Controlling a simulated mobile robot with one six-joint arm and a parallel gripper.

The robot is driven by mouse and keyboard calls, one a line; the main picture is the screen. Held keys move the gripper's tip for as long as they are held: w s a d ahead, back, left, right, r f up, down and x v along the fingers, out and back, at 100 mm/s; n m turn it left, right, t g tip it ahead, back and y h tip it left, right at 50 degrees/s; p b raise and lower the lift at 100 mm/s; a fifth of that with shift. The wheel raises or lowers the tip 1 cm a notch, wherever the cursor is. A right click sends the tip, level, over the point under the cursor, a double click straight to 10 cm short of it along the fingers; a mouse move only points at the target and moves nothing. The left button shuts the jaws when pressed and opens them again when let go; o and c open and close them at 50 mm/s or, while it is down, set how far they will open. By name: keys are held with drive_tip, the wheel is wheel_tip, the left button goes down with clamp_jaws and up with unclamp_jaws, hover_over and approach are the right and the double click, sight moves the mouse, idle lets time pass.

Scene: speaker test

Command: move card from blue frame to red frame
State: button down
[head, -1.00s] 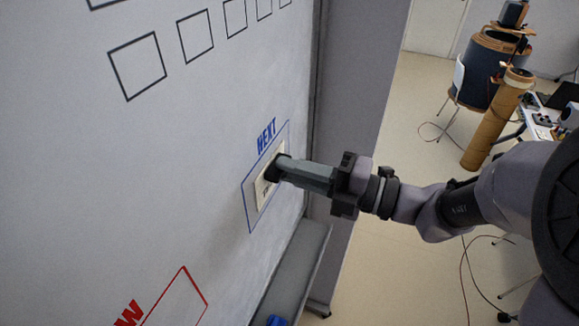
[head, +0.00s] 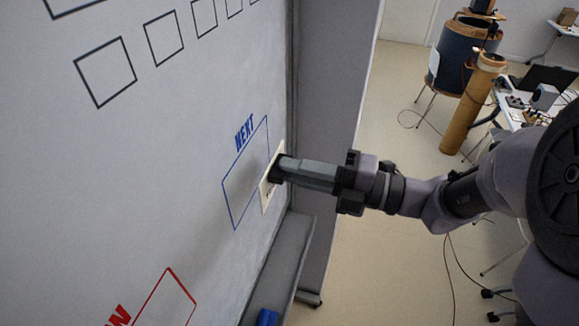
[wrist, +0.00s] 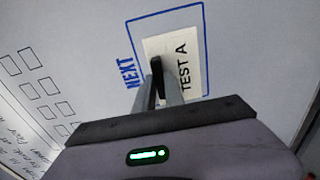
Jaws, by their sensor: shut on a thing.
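The card (head: 266,196) is pale, and in the wrist view it reads "TEST A" (wrist: 187,76). My gripper (head: 281,169) is shut on it by a dark piece at the card's face; the fingers (wrist: 158,80) hide part of the card. In the head view the card stands off the whiteboard, to the right of the blue frame (head: 224,192) marked "NEXT". In the wrist view it overlaps the inside of the blue frame (wrist: 203,25). The red frame (head: 182,284) is lower on the board, cut off by the bottom edge, and looks empty.
The whiteboard (head: 150,150) has a row of black squares (head: 105,72) near the top. A grey tray (head: 280,260) runs below it with a blue object (head: 267,317) on it. A chair, brown tube (head: 472,105) and cluttered table stand at right.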

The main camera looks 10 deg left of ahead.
drive_tip(key=shift+s+d, duration=0.1)
drive_tip(key=shift+d, duration=1.35)
